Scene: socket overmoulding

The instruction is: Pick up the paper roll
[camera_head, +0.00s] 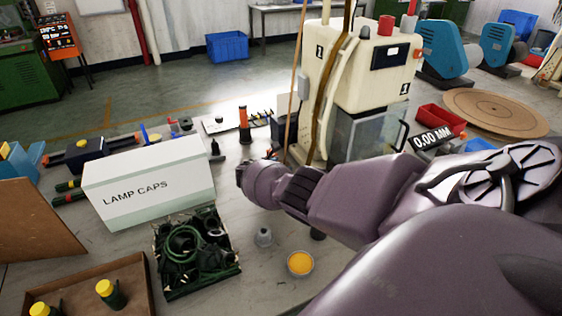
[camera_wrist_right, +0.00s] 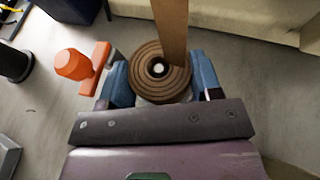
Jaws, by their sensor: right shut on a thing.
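The paper roll (camera_wrist_right: 147,88) is a brown, tightly wound coil with a pale core, and it shows end-on in the right wrist view. A flat brown strip (camera_wrist_right: 171,28) runs from it to the top edge. My right gripper (camera_wrist_right: 160,68) has its blue fingers shut on the two sides of the roll. In the head view my right arm reaches in from the right; its wrist is beside the cream machine, and the fingers and roll cannot be made out there. A thin brown strip (camera_head: 298,62) hangs beside the machine. My left gripper is not in view.
An orange piece (camera_wrist_right: 75,65) stands close left of the gripper in the wrist view. The cream machine (camera_head: 345,75) is behind my wrist. A LAMP CAPS box (camera_head: 150,190), a green tray of coils (camera_head: 160,280) and a yellow-filled cup (camera_head: 300,264) are on the bench.

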